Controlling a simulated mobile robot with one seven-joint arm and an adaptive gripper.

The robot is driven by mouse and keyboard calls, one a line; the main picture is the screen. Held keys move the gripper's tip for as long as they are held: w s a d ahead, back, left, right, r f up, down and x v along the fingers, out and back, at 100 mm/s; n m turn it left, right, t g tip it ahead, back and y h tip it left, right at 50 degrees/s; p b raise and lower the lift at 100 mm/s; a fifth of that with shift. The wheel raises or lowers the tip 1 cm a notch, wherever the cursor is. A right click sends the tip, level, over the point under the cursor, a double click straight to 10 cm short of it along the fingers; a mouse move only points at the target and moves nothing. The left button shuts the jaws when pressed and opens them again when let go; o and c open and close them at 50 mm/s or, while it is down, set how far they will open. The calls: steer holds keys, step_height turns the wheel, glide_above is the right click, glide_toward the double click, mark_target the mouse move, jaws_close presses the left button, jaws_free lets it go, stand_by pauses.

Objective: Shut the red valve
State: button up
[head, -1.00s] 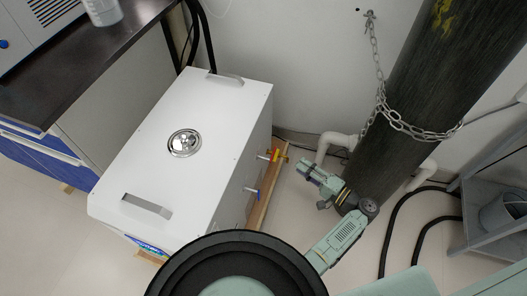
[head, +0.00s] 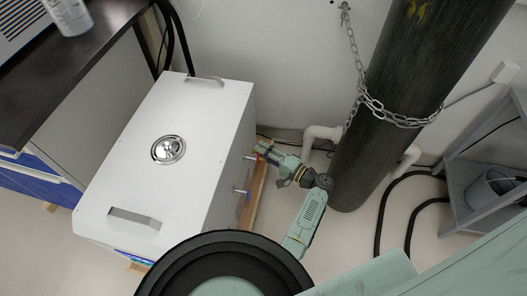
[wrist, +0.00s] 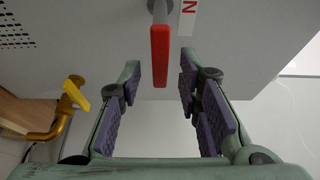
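The red valve handle (wrist: 160,55) is a flat lever on a grey stem coming out of the white box's face. In the wrist view it lies lengthwise, between the tips of my gripper (wrist: 160,82). The gripper is open, with one finger on each side of the lever and a visible gap to both. In the head view my gripper (head: 264,150) is beside the right side of the white box (head: 190,110), at the valve. It largely hides the red lever there.
A yellow lever (wrist: 76,95) on a brass pipe (wrist: 52,132) is close to my left finger in the wrist view. A chained dark cylinder (head: 385,100) stands right of my arm. Black hoses lie on the floor.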

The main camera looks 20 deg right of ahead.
steer(key=shift+w, duration=0.1)
steer(key=shift+c, duration=0.6)
jaws_close()
